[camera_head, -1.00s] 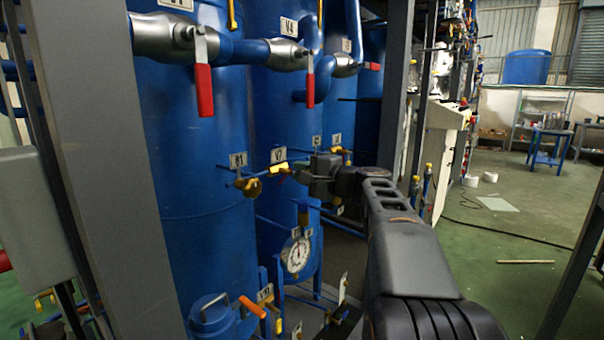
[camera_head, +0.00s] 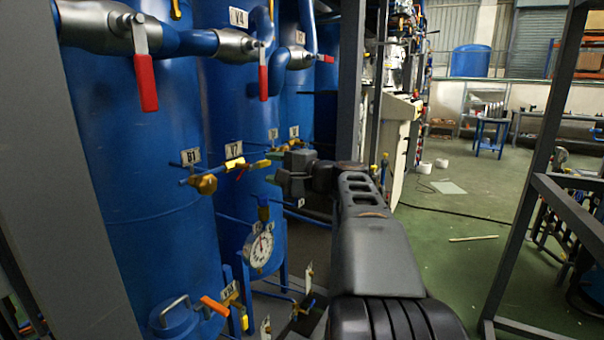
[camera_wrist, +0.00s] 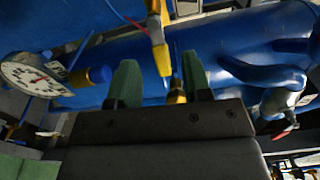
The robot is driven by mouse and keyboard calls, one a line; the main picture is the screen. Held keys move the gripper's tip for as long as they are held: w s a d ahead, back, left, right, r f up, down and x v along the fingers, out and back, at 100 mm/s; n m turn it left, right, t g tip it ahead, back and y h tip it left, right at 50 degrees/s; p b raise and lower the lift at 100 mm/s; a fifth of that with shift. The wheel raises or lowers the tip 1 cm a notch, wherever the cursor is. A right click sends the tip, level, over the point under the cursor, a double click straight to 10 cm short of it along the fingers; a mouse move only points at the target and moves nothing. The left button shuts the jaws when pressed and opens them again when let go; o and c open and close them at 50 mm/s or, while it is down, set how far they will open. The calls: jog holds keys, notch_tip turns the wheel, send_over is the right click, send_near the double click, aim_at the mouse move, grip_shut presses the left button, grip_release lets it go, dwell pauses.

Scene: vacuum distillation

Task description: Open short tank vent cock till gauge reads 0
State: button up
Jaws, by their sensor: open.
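The round white gauge (camera_head: 261,248) is on the short blue tank (camera_head: 278,250), low between the tall tanks. The gauge also shows at the left in the wrist view (camera_wrist: 35,75); its reading is too small to tell. A yellow-handled cock (camera_head: 240,164) is on a thin line by a white tag, above the gauge. My gripper (camera_head: 278,168) is open and empty, just right of this cock. In the wrist view its two green fingers (camera_wrist: 160,80) stand apart, with a yellow cock (camera_wrist: 158,45) ahead between them. I cannot tell which cock is the vent.
Red-handled valves (camera_head: 146,82) are on the pipes above. Another yellow cock (camera_head: 205,184) is to the left. An orange-handled valve (camera_head: 214,306) is low at the front. A grey post (camera_head: 75,190) stands at the left and a dark frame (camera_head: 515,200) at the right. Green floor (camera_head: 470,260) is open between.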

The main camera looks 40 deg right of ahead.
jog(key=v, duration=0.9)
jog(key=shift+s, duration=0.1)
jog(key=a+f+n+g+h+p, duration=0.1)
jog(key=a+f+n+g+p, duration=0.1)
jog(key=a+g+p, duration=0.35)
jog(key=a+f+n+g+p, duration=0.2)
jog(key=a+n+g+p, duration=0.1)
jog(key=a+p, duration=0.5)
jog(key=s+a+f+n+g+h+p, duration=0.3)
jog(key=s+a+n+h+p, duration=0.3)
jog(key=s+n+p, duration=0.3)
jog(key=shift+s+a+g+h, duration=0.25)
jog(key=shift+s+g+h, duration=0.05)
jog(key=shift+s+g, duration=0.35)
jog(key=shift+f, duration=0.1)
dwell(4.0)
